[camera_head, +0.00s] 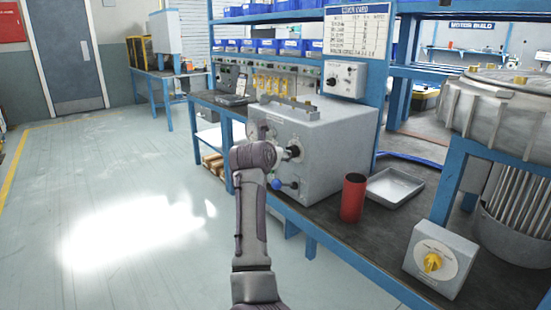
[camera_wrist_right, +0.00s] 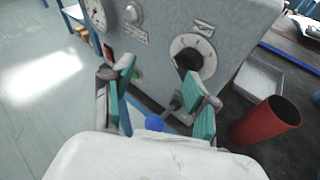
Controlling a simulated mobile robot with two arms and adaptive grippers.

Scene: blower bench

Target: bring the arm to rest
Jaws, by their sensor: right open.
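My right arm (camera_head: 250,210) rises from the bottom of the head view and ends in front of the grey control box (camera_head: 330,150). Its gripper is hidden there behind the wrist. In the right wrist view my right gripper (camera_wrist_right: 160,80) is open, its teal-padded fingers spread apart before the box front. A blue ball (camera_wrist_right: 155,123) on a short lever shows low between the fingers; I cannot tell whether anything touches it. The ball also shows in the head view (camera_head: 276,184). A dark round knob (camera_wrist_right: 188,58) is on the box face beyond the right finger. My left gripper is not in view.
A red cylinder (camera_head: 352,198) and a shallow grey tray (camera_head: 395,187) stand right of the box on the dark bench. A switch box with a yellow knob (camera_head: 432,262) and a large motor (camera_head: 510,120) are further right. The floor at left is clear.

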